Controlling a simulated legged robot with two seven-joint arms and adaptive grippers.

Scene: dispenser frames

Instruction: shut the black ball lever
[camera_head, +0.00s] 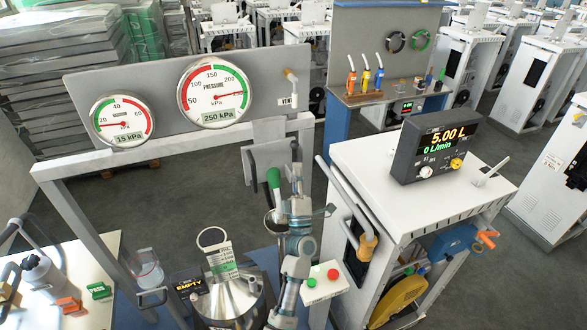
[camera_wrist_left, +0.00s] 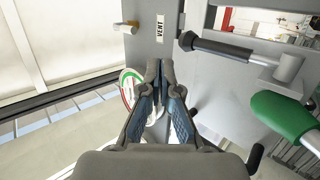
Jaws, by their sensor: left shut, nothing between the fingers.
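The black-gripped lever (camera_wrist_left: 220,47) runs sideways from a grey pivot (camera_wrist_left: 288,68) in the left wrist view; I cannot make out a ball shape on its grip. In the head view a dark grip (camera_head: 251,166) shows below the grey panel, beside a green-handled lever (camera_head: 273,178). The green handle also shows in the wrist view (camera_wrist_left: 283,118), at the right. My left gripper (camera_head: 296,160) is shut and empty, just right of these handles. In the wrist view its fingertips (camera_wrist_left: 159,68) are left of the black grip and apart from it. My right gripper is not in view.
A box with red and green buttons (camera_head: 324,280) is close to my left arm. A white cabinet (camera_head: 430,160) with a meter stands right.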

